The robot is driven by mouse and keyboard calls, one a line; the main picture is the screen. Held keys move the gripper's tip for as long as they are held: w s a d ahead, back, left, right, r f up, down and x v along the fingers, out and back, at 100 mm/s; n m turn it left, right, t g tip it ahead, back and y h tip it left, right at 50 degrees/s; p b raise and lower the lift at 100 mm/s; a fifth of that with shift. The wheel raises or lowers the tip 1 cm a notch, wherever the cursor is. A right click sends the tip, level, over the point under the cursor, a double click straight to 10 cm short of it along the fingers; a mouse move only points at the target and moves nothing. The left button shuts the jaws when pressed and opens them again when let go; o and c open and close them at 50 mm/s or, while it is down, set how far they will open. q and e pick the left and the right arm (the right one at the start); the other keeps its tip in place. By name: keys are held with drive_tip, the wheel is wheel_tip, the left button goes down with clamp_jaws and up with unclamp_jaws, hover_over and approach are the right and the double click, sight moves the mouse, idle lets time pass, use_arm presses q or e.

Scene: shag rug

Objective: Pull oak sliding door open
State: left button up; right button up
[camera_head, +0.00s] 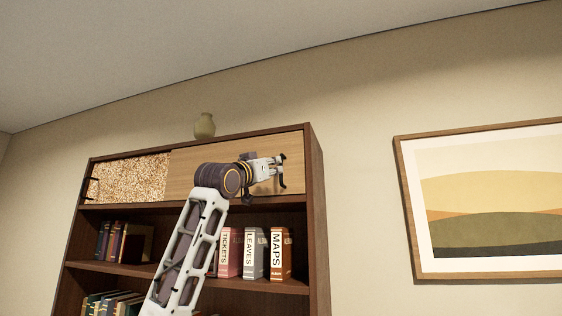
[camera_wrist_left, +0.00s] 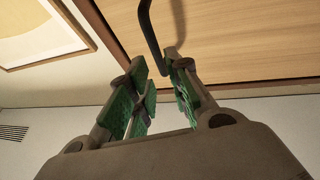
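The oak sliding door (camera_head: 208,158) is a plain light-wood panel in the top right bay of a dark bookcase; its wood fills the upper right of the left wrist view (camera_wrist_left: 230,40). A black bar handle (camera_head: 283,172) stands near its right edge and also shows in the left wrist view (camera_wrist_left: 149,28). My left gripper (camera_head: 274,168) is at this handle. In the left wrist view, its green-padded fingers (camera_wrist_left: 160,72) are apart, and the handle's lower end lies between them, close to the right-hand finger. Contact cannot be told. My right gripper is in neither view.
A speckled panel (camera_head: 130,178) with its own black handle (camera_head: 90,188) fills the top left bay. A vase (camera_head: 204,126) stands on top of the bookcase. Labelled binders (camera_head: 254,254) and books (camera_head: 111,242) fill the shelves below. A framed picture (camera_head: 490,203) hangs to the right.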

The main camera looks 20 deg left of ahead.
sight(281, 180)
use_arm(q)
drive_tip(key=shift+p+x, duration=1.35)
drive_tip(key=shift+x, duration=1.75)
drive_tip(key=c, duration=0.4)
clamp_jaws()
